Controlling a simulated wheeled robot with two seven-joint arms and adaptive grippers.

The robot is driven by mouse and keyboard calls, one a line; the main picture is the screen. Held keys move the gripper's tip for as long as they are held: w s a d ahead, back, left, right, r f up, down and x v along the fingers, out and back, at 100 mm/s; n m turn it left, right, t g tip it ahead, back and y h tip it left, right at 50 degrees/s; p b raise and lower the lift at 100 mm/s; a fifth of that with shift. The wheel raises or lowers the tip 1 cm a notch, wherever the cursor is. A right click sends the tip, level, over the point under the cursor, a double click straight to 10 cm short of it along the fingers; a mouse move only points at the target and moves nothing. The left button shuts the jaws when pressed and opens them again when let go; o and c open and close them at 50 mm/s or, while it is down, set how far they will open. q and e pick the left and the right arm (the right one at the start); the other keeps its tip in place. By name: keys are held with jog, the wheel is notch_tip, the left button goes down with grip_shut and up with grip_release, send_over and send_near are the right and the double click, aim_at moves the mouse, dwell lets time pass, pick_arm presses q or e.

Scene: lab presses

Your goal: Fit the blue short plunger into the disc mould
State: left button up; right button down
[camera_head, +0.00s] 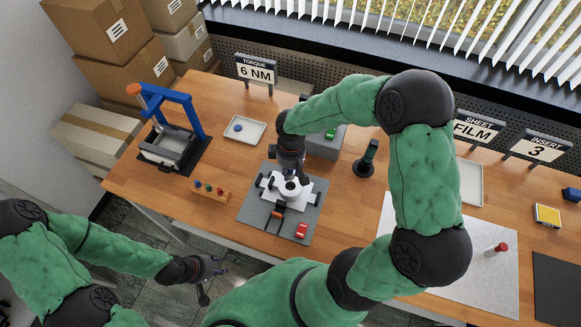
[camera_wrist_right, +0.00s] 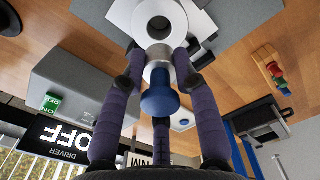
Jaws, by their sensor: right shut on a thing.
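The blue short plunger, with a blue knob (camera_wrist_right: 160,103) and a pale metal shaft, is in the right wrist view. My right gripper (camera_wrist_right: 160,82) is shut on it, fingers around the knob. The disc mould (camera_wrist_right: 160,20) is a white round piece with a central hole, close by the plunger's metal end. The hole shows beside that end; I cannot tell if they touch. In the head view the mould (camera_head: 290,188) sits on a grey plate (camera_head: 252,212), with my right gripper (camera_head: 290,170) just above, hiding the plunger. My left gripper (camera_head: 207,287) is open and empty, off the table's front edge.
A blue press frame (camera_head: 180,98) stands at left, near a wooden peg rack (camera_head: 210,190). A white tray (camera_head: 258,127) holds a small blue item. A red block (camera_head: 301,230) lies on the grey plate. A dark stand (camera_head: 368,160) is right of the mould.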

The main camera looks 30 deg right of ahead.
aim_at(290, 179)
jog(key=shift+f, duration=0.15)
jog(key=shift+f+b, duration=2.5)
jog(key=shift+f, duration=0.3)
jog(key=shift+f+b, duration=1.1)
jog(key=c, duration=0.9)
grip_release()
jog(key=shift+o, duration=0.2)
notch_tip(290, 179, up, 12)
